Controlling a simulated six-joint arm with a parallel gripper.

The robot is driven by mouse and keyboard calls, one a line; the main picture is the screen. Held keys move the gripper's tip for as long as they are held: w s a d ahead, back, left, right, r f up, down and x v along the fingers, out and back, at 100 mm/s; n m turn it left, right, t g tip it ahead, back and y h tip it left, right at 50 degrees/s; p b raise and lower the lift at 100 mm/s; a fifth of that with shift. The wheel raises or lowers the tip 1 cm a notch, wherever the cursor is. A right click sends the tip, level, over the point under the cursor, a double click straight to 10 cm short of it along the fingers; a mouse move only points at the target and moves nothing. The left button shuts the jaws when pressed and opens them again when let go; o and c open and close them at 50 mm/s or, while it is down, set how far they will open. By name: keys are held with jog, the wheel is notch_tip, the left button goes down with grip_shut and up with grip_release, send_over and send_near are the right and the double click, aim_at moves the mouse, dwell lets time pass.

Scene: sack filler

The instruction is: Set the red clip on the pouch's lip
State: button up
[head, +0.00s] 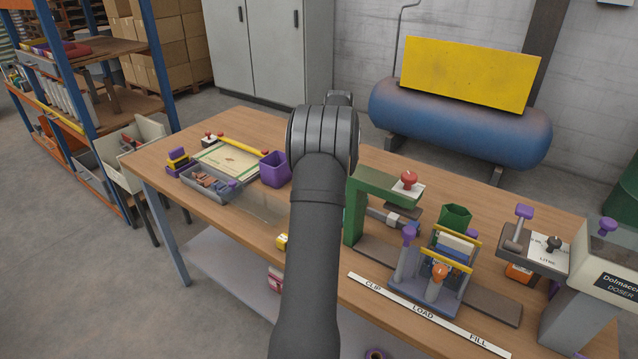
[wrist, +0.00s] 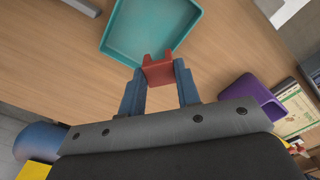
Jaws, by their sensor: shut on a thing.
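My gripper (wrist: 158,82) is shut on the red clip (wrist: 158,69), which sits between its two blue fingers in the wrist view. The clip has two prongs pointing away from the gripper. It shows over the near edge of a teal tray (wrist: 122,35); I cannot tell how high above it. In the head view my arm hides the gripper and the clip. What looks like the pouch (head: 455,243) is a pale, bluish piece between yellow bars in the grey carriage (head: 425,294), well right of my arm. Its lip cannot be made out clearly.
A green press frame (head: 355,208) with a red knob stands between my arm and the carriage. A green cup (head: 455,216) is behind the carriage, and the doser (head: 612,268) at far right. A purple bin (head: 274,168) and a grey parts tray (head: 209,194) are left of my arm.

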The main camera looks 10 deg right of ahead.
jog(key=d+r+n, duration=0.2)
jog(key=d+r, duration=0.1)
jog(key=d, duration=0.7)
notch_tip(320, 180, up, 8)
jog(key=n, duration=0.6)
send_over(457, 239)
jog(key=shift+w+f, duration=0.2)
jog(key=shift+s+f, duration=0.1)
jog(key=shift+s, duration=0.1)
jog(key=shift+f, duration=1.9)
jog(key=shift+f, duration=0.15)
jog(key=shift+f, duration=1.2)
